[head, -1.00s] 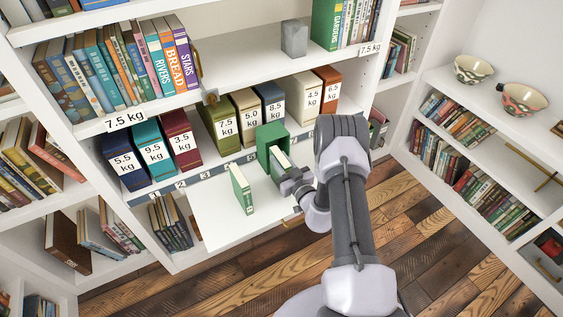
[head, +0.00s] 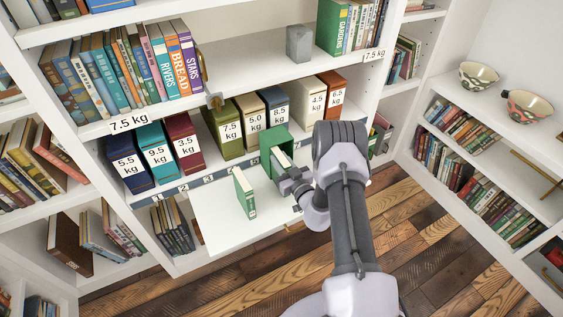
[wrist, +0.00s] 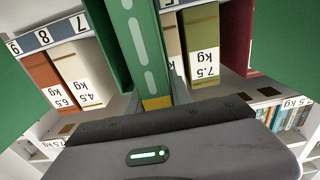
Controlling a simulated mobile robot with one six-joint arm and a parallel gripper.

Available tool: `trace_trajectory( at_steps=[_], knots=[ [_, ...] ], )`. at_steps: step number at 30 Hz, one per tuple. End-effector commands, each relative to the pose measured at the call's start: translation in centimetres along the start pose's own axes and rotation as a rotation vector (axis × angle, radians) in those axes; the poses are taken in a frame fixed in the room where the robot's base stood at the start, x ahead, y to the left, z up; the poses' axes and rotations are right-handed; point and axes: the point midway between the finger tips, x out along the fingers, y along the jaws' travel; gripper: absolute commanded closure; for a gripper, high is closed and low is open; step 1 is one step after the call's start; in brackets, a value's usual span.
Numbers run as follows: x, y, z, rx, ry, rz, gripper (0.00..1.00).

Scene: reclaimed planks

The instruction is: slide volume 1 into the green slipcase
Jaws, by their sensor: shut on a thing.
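The green slipcase (head: 267,150) stands upright on the pull-out board below the weighted boxes, its opening facing me. My gripper (head: 287,174) is shut on a green book (head: 281,157), which is partly inside the slipcase. In the wrist view, the held book's green spine (wrist: 145,45), with pale oval marks and a yellow band, runs between the fingers. I cannot read its volume number. A second slim green book (head: 244,194) stands upright and apart on the board, left of the slipcase. The far end of the held book is hidden inside the slipcase.
The white pull-out board (head: 225,225) has free room around the standing book. Behind it is a row of weight-labelled boxes, among them an olive one (head: 226,132). A grey block (head: 299,43) stands on the shelf above.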

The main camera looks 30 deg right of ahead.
Motion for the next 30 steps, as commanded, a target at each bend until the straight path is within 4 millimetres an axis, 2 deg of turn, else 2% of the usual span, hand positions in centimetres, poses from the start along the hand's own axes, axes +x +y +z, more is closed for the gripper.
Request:
trace_trajectory(
  at_steps=[28,29,30],
  knots=[
    [2.4,0.0,0.0,0.000,0.001,-0.001,1.00],
    [2.4,0.0,0.0,0.000,0.001,0.000,0.73],
    [2.4,0.0,0.0,0.000,0.000,0.000,0.65]
  ],
)
